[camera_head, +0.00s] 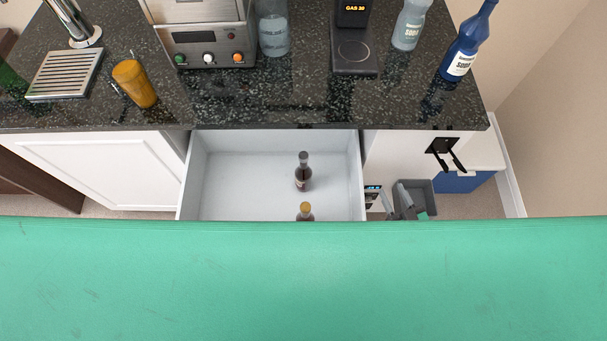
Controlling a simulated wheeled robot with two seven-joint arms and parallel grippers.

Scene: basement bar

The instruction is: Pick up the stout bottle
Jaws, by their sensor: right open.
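A white drawer (240,175) stands open below the counter. Inside it is a dark brown bottle with a dark cap and a small label (303,177). A second bottle with a gold cap (306,209) is nearer to me, its lower part hidden by the teal surface in front. The labels are too small to read, so I cannot tell which is the stout bottle. My left gripper is not in view.
The dark speckled counter (200,105) runs above the drawer. On it stand an orange tumbler (134,84), a steel machine (208,45), a clear bottle (273,30), a blue soda bottle (468,42) and a drip tray (64,74). The drawer's left half is clear.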

